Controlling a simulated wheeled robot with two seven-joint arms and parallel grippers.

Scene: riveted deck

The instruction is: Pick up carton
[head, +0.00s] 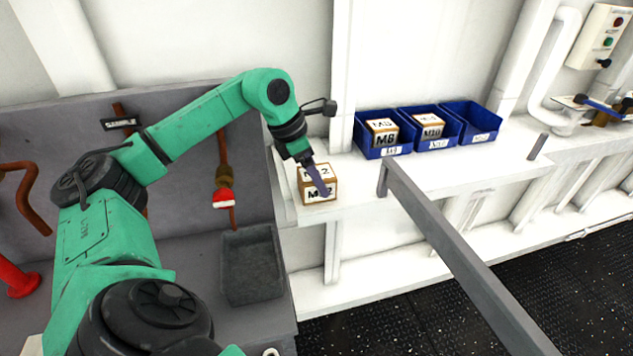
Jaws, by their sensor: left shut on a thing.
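The carton (311,176) is a small brown box with white labels; the print on it is partly covered and seems to end in 2. It is at the left end of the white shelf (350,205). My left gripper (320,188) reaches down from the upper left and is shut on the carton, its finger crossing the front label. I cannot tell whether the carton touches the shelf. My right gripper is not in view.
Blue bins (383,135) stand on the shelf to the right; two hold cartons, marked M8 (384,133) and M10 (428,127), and the right bin (474,120) looks empty. A grey rail (450,250) crosses in front. A grey tray (250,264) is at lower left.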

